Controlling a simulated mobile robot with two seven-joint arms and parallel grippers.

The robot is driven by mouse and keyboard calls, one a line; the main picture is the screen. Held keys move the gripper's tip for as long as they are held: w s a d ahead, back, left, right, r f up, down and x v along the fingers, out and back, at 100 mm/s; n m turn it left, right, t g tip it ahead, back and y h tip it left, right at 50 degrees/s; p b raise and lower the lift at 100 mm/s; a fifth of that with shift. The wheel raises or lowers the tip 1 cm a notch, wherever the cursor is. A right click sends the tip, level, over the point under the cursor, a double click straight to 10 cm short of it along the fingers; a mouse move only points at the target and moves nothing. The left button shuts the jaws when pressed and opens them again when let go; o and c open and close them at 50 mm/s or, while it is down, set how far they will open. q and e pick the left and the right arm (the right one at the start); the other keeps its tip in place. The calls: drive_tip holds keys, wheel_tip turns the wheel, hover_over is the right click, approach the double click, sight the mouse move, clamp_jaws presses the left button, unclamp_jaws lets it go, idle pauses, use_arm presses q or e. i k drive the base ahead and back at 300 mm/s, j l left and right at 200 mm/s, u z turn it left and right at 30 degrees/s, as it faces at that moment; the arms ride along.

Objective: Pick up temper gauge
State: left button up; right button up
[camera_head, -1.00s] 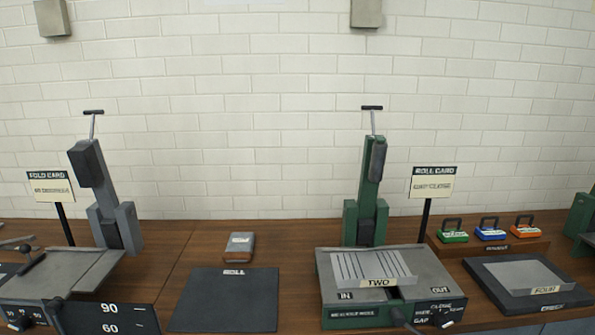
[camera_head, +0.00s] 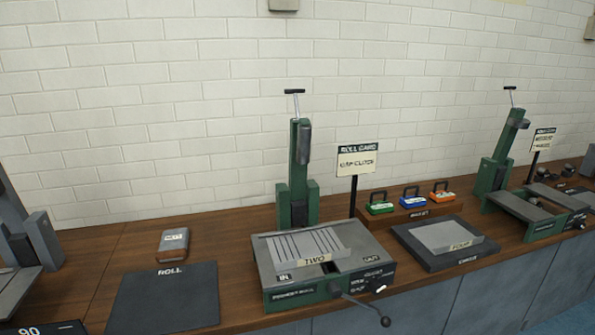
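No label that I can read says temper gauge, so I cannot tell which thing it is. Three small handled blocks, green (camera_head: 379,203), blue (camera_head: 412,198) and orange (camera_head: 441,192), stand in a row on a low wooden stand (camera_head: 405,217) whose label is too small to read. A small grey and brown box (camera_head: 173,245) with a blurred label stands behind the black ROLL mat (camera_head: 165,298). Neither of my grippers is in view.
A green machine (camera_head: 340,262) holds a ribbed plate marked TWO (camera_head: 308,245); its crank sticks out past the bench front. A block marked FOUR (camera_head: 447,237) lies on a dark mat (camera_head: 430,255). Another green machine (camera_head: 545,222) stands at right. Bare wood (camera_head: 235,242) shows near the small box.

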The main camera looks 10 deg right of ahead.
sight(437, 196)
drive_tip(key=z, duration=1.35)
